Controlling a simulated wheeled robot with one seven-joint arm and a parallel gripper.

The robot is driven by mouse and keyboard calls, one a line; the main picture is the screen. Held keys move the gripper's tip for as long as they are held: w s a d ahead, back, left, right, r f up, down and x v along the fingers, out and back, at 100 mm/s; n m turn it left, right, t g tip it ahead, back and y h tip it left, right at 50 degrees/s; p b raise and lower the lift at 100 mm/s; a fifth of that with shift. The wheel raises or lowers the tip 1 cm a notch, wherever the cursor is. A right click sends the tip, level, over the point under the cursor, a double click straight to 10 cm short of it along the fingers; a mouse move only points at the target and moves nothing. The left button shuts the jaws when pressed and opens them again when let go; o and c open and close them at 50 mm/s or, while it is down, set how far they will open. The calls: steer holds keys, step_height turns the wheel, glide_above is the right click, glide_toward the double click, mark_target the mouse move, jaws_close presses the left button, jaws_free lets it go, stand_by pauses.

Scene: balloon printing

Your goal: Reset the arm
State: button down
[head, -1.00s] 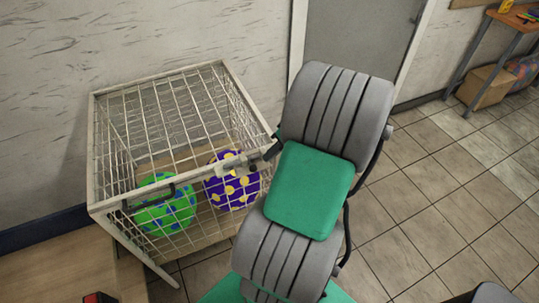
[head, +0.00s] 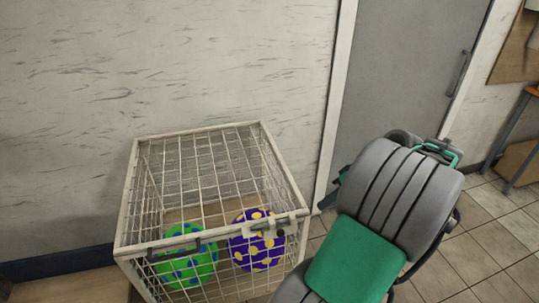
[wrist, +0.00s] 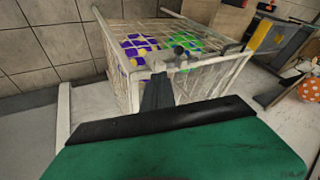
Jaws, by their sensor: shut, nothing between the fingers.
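My grey and green arm reaches up the right of the head view. My gripper (head: 328,200) is mostly hidden behind the arm; only a dark tip shows, just right of the cage's front corner. In the wrist view my gripper (wrist: 157,92) is a dark narrow shape, shut and empty, pointing at the cage. The wire cage (head: 126,215) stands against the wall with its latch (head: 264,228) at the front right. Inside are a green ball with blue dots (head: 186,262) and a purple ball with yellow dots (head: 256,240).
A grey door (head: 400,80) is behind the arm. A table with a box (head: 514,160) under it stands at the far right. Tiled floor (head: 495,245) is open right of the arm. An orange dotted ball (wrist: 309,88) shows at the right of the wrist view.

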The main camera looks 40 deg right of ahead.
steer(key=s+f+m+g+h, duration=0.3)
steer(key=s+f+m, duration=0.4)
steer(key=f+m, duration=0.3)
steer(key=w+a+r+n, duration=0.3)
steer(key=w+a+r, duration=0.1)
steer(key=a, duration=0.6)
steer(key=w+a+r+n+t+h, duration=0.1)
steer(key=w+a+r+n, duration=0.3)
steer(key=a, duration=0.6)
steer(key=w+a+r+n+t, duration=0.1)
steer(key=w+a+r+n, duration=0.3)
steer(key=a, duration=0.5)
steer(key=shift+w+a+r+h, duration=0.2)
steer(key=shift+a+h, duration=0.1)
steer(key=shift+a, duration=0.1)
